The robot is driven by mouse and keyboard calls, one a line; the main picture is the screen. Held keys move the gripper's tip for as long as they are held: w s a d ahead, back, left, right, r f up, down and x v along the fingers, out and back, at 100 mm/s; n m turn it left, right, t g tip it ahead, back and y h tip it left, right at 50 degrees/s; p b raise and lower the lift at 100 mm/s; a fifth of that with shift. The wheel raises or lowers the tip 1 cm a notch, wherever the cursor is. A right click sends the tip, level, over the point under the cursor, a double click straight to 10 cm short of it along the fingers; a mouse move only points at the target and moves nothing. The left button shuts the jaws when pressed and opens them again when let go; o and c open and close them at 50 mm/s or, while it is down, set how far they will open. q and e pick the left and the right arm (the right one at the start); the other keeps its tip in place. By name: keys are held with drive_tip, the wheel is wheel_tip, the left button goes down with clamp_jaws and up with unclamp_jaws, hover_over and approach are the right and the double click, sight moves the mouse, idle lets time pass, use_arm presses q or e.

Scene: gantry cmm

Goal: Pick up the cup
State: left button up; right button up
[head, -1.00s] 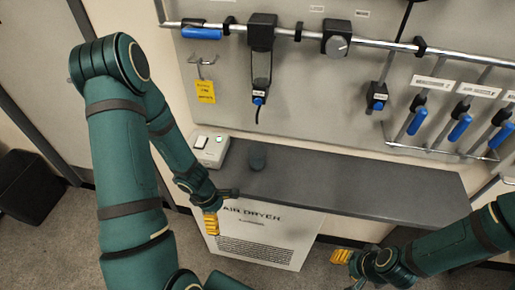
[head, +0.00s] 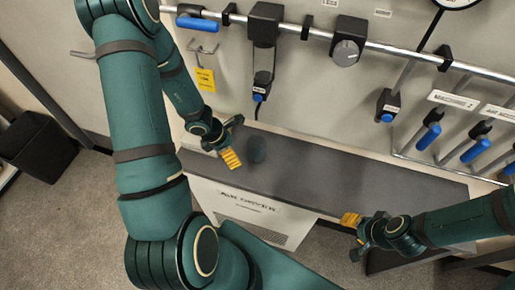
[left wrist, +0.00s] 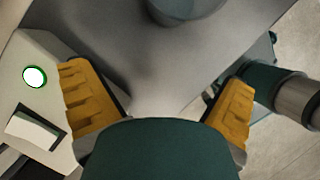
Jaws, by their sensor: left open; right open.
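The cup (head: 256,149) is a small dark grey-green cylinder standing on the dark grey bench top, in the head view. It also shows in part at the top edge of the left wrist view (left wrist: 187,8). My left gripper (head: 231,159) has yellow fingers and is just left of the cup, apart from it. In the left wrist view its fingers (left wrist: 160,108) are spread with nothing between them. My right gripper (head: 351,220) is at the front edge of the bench, well to the right of the cup, and holds nothing.
The bench top (head: 340,174) is clear right of the cup. A white box with a round green-rimmed button (left wrist: 35,76) is beside my left gripper. A wall panel with a rail (head: 300,29) and hanging tools stands behind. The air dryer cabinet (head: 245,212) is below.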

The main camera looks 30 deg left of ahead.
sight(258, 147)
use_arm(q)
drive_tip(key=w+d, duration=0.2)
drive_tip(key=shift+w+d+f, duration=0.1)
drive_tip(key=shift+w+d, duration=0.15)
drive_tip(key=shift+w, duration=0.05)
drive_tip(key=shift+w+d, duration=0.3)
drive_tip(key=w+d, duration=0.2)
drive_tip(key=shift+w+d, duration=0.35)
drive_tip(key=shift+d, duration=0.05)
drive_tip(key=shift+w+d+f, duration=0.1)
drive_tip(key=shift+f, duration=0.45)
drive_tip(key=c, duration=1.1)
drive_tip(key=shift+c, duration=0.3)
drive_tip(key=shift+c, duration=0.5)
